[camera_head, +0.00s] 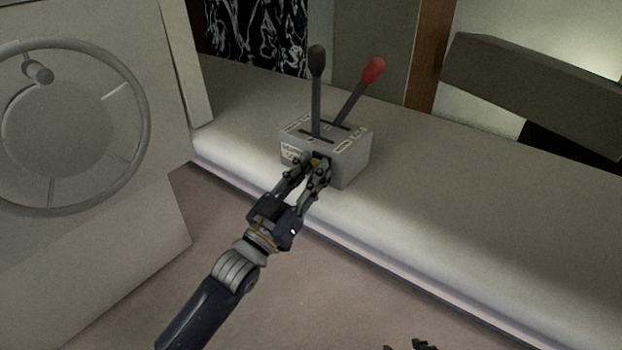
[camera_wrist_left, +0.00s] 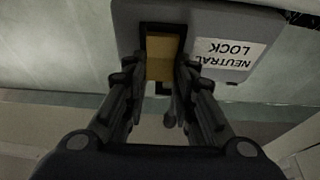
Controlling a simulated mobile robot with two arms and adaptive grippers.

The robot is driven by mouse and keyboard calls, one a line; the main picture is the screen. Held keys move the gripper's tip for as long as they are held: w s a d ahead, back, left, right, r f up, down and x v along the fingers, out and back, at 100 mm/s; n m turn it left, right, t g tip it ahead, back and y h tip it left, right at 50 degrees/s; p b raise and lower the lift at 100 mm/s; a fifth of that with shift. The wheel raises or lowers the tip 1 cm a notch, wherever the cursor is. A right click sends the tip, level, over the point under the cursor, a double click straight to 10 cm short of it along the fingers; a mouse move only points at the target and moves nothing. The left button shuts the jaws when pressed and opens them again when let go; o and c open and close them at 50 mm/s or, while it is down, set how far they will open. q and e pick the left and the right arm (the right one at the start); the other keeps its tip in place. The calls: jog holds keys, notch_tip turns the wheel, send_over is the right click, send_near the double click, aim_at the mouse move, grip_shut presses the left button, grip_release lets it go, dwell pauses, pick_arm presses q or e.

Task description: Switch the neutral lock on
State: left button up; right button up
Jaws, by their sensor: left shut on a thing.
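The grey control box (camera_head: 350,163) stands on the white ledge, with a black-knobbed lever (camera_head: 316,90) and a red-knobbed lever (camera_head: 359,90) on top. My left gripper (camera_head: 314,166) is at the box's near face. In the left wrist view, a yellow switch (camera_wrist_left: 161,55) sits in a dark slot beside the white "NEUTRAL LOCK" label (camera_wrist_left: 227,54). The fingers of my left gripper (camera_wrist_left: 161,72) are on either side of the yellow switch and shut on it. Dark tips of my right gripper (camera_head: 411,345) show at the bottom edge of the head view.
A grey steering wheel (camera_head: 142,125) is on the white console at left. The white ledge (camera_head: 470,210) is clear to the right of the box. A dark slanted panel (camera_head: 535,90) stands at the back right.

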pick_arm(q)
jog(key=shift+f+b, duration=0.15)
jog(key=shift+b, duration=0.4)
jog(key=shift+t+h, duration=0.3)
pick_arm(e)
jog(key=w+a+r+t+y, duration=0.1)
jog(key=w+a+r+t, duration=0.1)
jog(key=w+r+t, duration=0.2)
jog(key=shift+w+r, duration=0.45)
jog(key=shift+w, duration=0.55)
jog(key=shift+a, duration=0.1)
pick_arm(q)
jog(key=o, duration=1.1)
jog(key=shift+c, duration=0.2)
jog(key=v, duration=1.2)
